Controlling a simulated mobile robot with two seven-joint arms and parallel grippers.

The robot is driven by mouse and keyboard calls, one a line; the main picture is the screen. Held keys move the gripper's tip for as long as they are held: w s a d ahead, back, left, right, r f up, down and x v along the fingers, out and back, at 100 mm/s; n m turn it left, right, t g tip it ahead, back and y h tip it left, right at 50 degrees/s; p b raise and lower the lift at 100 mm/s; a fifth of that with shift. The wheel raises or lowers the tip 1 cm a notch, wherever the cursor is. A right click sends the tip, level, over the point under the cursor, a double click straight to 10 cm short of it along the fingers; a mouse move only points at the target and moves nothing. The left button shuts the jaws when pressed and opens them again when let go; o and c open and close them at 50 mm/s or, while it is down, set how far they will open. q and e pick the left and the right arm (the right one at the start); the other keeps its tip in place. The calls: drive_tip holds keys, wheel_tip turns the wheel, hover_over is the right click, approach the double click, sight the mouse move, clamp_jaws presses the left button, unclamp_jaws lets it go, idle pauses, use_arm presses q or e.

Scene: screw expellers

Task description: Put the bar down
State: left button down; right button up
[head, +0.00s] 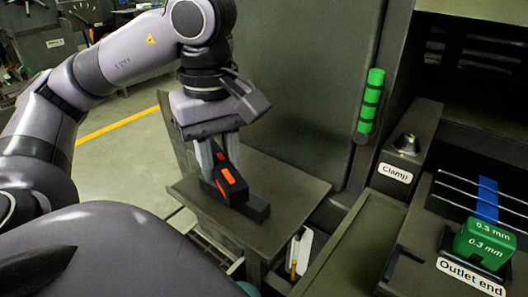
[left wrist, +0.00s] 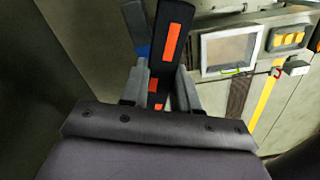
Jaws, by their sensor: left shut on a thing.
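The bar (head: 235,190) is dark with orange patches. In the head view it is tilted at the small side table, its lower part at a dark block (head: 258,210) on the tabletop. I cannot tell whether the bar rests on that block or is just above it. My left gripper (head: 222,168) points down and is shut on the bar. In the left wrist view the bar (left wrist: 172,55) runs up from between the fingers (left wrist: 158,88). My right gripper is not in view.
The side table (head: 290,192) has bare top around the block. A tall dark panel (head: 300,80) stands behind it. To the right are a green-banded cylinder (head: 370,100), a "Clamp" knob (head: 405,144) and a green "0.3 mm" block (head: 484,243) at the outlet end.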

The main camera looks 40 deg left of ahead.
use_arm(q)
drive_tip(key=p, duration=0.2)
approach(265, 175)
drive_tip(key=shift+s+f, duration=0.1)
drive_tip(key=shift+f, duration=0.75)
wheel_tip(265, 175, down, 4)
drive_tip(key=shift+r, duration=0.1)
drive_tip(key=shift+w+f+p, duration=0.2)
drive_tip(key=shift+f+p, duration=0.1)
drive_tip(key=shift+f, duration=0.25)
drive_tip(key=c, duration=0.8)
unclamp_jaws()
drive_tip(key=shift+c, duration=0.2)
